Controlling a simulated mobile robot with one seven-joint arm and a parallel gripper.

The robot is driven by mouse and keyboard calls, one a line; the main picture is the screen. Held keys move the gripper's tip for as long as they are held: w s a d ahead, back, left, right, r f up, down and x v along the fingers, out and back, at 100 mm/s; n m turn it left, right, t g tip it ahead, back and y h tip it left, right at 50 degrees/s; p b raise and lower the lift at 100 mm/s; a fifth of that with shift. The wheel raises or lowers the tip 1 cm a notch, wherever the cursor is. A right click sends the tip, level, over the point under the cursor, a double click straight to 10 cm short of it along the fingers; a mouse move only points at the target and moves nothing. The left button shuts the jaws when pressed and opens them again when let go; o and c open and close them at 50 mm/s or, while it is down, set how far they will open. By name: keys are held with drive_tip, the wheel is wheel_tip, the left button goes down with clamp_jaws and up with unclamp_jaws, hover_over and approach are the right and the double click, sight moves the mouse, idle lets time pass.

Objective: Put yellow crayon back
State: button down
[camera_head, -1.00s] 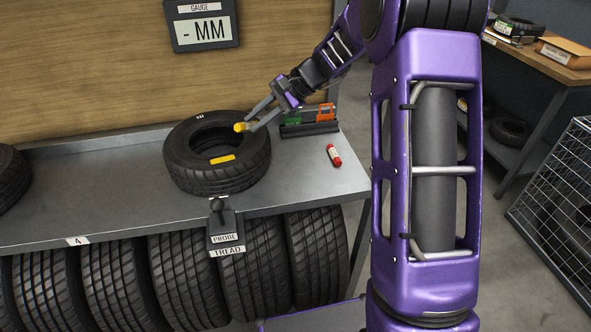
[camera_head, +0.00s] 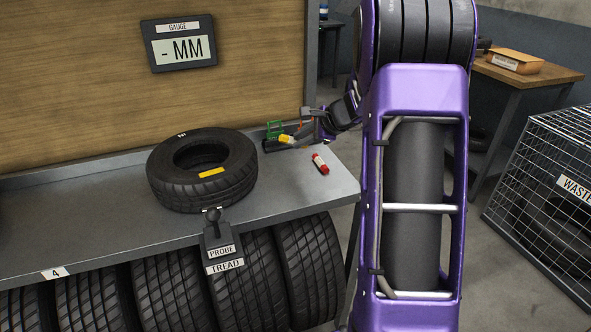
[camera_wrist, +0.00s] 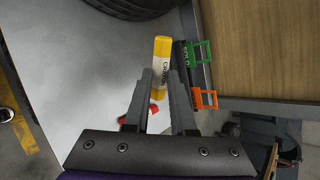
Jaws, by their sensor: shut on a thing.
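The yellow crayon (camera_head: 287,139) is held in my gripper (camera_head: 297,141), just above the right end of the bench. In the wrist view the crayon (camera_wrist: 162,52) sticks out past the fingertips of my gripper (camera_wrist: 161,77), which is shut on it. Beside it is a dark rack with a green bracket (camera_wrist: 203,50) and an orange bracket (camera_wrist: 204,98). In the head view the green bracket (camera_head: 274,129) shows just behind the crayon, and my gripper hides much of the rack. I cannot tell whether the crayon touches the rack.
A red crayon-like stick (camera_head: 320,163) lies on the bench (camera_head: 300,192) in front of my gripper. A tyre (camera_head: 182,195) with a yellow label lies to the left. A tread probe (camera_head: 220,240) hangs at the front edge. A wire waste cage (camera_head: 545,185) stands at the right.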

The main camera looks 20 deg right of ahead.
wheel_tip(320, 180, down, 7)
drive_tip(key=shift+f+b, duration=0.1)
drive_tip(key=shift+b, duration=0.65)
drive_tip(key=shift+f, duration=0.15)
drive_tip(key=c, duration=0.8)
unclamp_jaws()
drive_tip(key=shift+o, duration=0.2)
drive_tip(key=p+v, duration=0.1)
drive_tip(key=v, duration=1.1)
drive_tip(key=shift+p, duration=0.3)
drive_tip(key=shift+w+r, duration=0.1)
drive_tip(key=shift+r, duration=0.15)
